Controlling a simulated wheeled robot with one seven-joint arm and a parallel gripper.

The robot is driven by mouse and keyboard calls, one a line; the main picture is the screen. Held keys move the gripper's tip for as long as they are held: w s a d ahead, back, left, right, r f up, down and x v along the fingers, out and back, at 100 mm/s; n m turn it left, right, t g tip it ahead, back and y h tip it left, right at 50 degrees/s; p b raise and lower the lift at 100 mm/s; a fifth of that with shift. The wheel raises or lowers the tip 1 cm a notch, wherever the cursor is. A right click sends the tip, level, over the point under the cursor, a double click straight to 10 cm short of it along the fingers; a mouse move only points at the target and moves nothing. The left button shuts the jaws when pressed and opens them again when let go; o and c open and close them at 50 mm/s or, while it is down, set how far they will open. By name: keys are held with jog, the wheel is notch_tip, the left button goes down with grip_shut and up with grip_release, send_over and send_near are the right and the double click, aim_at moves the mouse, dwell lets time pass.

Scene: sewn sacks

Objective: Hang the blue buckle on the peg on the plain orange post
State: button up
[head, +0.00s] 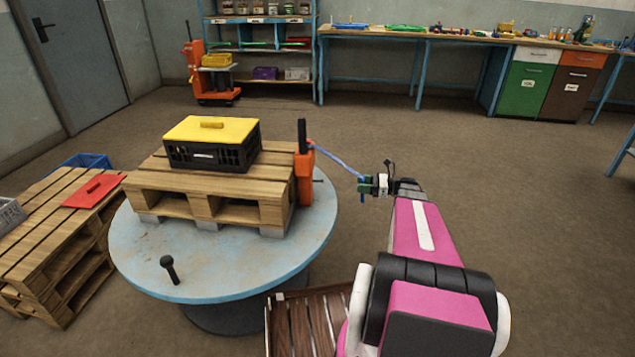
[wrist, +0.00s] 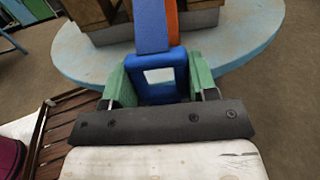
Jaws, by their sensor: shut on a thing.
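My gripper (head: 368,186) is shut on the blue buckle. In the wrist view, the buckle (wrist: 182,88) is a square blue frame between the two green fingers (wrist: 158,86). A blue strap (head: 338,162) runs from the buckle to the orange post (head: 304,180), and it also shows in the wrist view (wrist: 151,25). The post stands upright at the right end of the pallet on the round table. A black upright piece (head: 302,134) is at its top. A small dark stub (head: 318,181) sticks out on its right. The buckle is apart from the stub, to its right.
The round blue table (head: 140,255) carries a wooden pallet (head: 160,198) and a black crate with a yellow lid (head: 190,128). Another pallet (head: 35,240) is at left. Floor right of my arm is clear.

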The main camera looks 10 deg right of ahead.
jog(key=shift+f+x, duration=0.2)
jog(key=shift+x, duration=2.75)
jog(key=shift+f+x, duration=0.2)
jog(key=shift+x, duration=2.75)
jog(key=shift+f+x, duration=0.2)
jog(key=shift+x, duration=2.8)
jog(key=shift+f, duration=0.2)
jog(key=o, duration=1)
